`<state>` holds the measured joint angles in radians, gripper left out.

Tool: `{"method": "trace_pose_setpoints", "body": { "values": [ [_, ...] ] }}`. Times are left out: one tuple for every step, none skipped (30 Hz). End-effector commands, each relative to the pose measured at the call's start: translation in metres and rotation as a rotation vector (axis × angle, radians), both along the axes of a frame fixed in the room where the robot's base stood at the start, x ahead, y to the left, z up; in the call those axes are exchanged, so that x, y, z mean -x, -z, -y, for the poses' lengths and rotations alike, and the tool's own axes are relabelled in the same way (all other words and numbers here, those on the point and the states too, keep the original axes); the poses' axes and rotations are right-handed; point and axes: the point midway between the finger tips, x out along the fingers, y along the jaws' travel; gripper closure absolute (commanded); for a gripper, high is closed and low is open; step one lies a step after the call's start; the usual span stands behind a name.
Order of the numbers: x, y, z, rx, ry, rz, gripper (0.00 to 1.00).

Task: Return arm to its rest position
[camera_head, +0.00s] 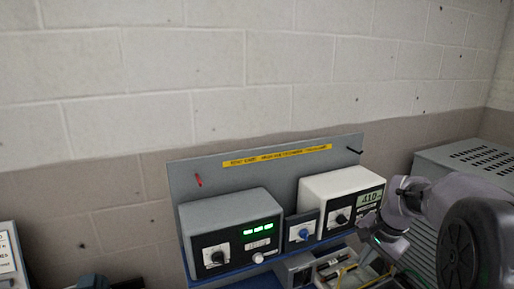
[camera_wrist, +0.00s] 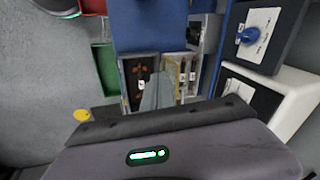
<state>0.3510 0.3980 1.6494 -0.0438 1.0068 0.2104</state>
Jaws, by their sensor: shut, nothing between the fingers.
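My arm comes in from the right in the head view, in front of the bench. My gripper shows in the wrist view as shut grey fingers (camera_wrist: 158,92) with nothing held between them. Its dark body with a green lit strip fills the bottom of that view. The fingers point down over the bench and cover part of the small open boxes there. In the head view the fingertips are hard to make out beside the white meter.
A grey panel (camera_head: 182,172) with a yellow label backs the bench. In front are a grey instrument (camera_head: 228,207) with green digits, a small blue-knob box (camera_head: 302,231) and a white meter (camera_head: 338,184). A louvred grey cabinet (camera_head: 440,159) stands right. A green bin (camera_wrist: 105,68) shows below.

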Motion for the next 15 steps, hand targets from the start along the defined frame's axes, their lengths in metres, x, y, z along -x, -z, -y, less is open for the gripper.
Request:
{"method": "trace_pose_setpoints", "body": {
  "values": [
    [0.012, 0.003, -0.015, 0.009, -0.03, 0.02, 1.0],
    [0.02, 0.001, -0.025, 0.015, -0.051, 0.03, 1.0],
    [0.033, -0.002, -0.039, 0.023, -0.081, 0.045, 1.0],
    [0.044, -0.003, -0.05, 0.03, -0.106, 0.058, 1.0],
    [0.057, -0.002, -0.061, 0.036, -0.131, 0.071, 1.0],
    [0.076, -0.001, -0.078, 0.046, -0.171, 0.092, 1.0],
    [0.093, 0.003, -0.091, 0.054, -0.203, 0.11, 1.0],
    [0.112, 0.008, -0.104, 0.063, -0.237, 0.128, 1.0],
    [0.14, 0.019, -0.121, 0.075, -0.287, 0.155, 1.0],
    [0.162, 0.029, -0.133, 0.083, -0.324, 0.176, 1.0],
    [0.182, 0.04, -0.144, 0.091, -0.361, 0.195, 1.0],
    [0.207, 0.054, -0.155, 0.101, -0.404, 0.22, 1.0],
    [0.223, 0.065, -0.162, 0.108, -0.434, 0.236, 1.0],
    [0.237, 0.075, -0.167, 0.113, -0.457, 0.25, 1.0],
    [0.252, 0.086, -0.172, 0.119, -0.485, 0.266, 1.0]
  ]
}}
